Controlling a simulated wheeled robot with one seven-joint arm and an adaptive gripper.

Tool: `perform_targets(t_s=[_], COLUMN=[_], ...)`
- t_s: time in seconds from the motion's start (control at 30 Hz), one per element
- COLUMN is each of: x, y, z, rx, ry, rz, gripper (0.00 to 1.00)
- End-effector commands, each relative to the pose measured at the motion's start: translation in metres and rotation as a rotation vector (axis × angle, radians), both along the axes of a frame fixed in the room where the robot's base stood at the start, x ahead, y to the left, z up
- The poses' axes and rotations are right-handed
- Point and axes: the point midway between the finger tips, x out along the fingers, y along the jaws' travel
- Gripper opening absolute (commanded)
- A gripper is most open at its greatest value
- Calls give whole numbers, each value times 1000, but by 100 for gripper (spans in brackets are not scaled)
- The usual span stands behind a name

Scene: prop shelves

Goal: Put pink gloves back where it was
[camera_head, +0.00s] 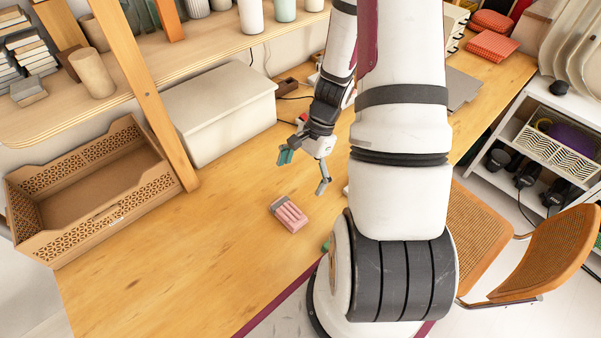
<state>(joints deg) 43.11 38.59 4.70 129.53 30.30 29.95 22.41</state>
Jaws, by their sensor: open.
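The pink gloves (291,217) lie as a small folded bundle with a grey end on the wooden table (229,243), near its front edge. My gripper (304,172) is open just behind and above the gloves, its two fingers spread apart. Nothing shows between the fingers, and the gripper looks apart from the gloves. My arm hides part of the table to the right.
An empty brown tray (152,193) with patterned walls is at the left, beside a wooden post (148,85). A white lidded box (222,97) stands at the back under a shelf (190,48). Small dark items lie behind my gripper. A chair (547,247) stands right.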

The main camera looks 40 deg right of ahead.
Motion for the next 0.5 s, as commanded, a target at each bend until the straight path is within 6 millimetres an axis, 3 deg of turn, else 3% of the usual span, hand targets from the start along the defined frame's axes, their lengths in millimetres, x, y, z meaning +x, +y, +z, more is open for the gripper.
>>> perform_targets(t_s=[0.17,0.27,0.5], x=[6,16,30], y=[1,8,46], z=[21,50,145], rx=[-22,-63,-198], ry=[-27,-78,-236], rz=[52,154,501], gripper=[100,100,100])
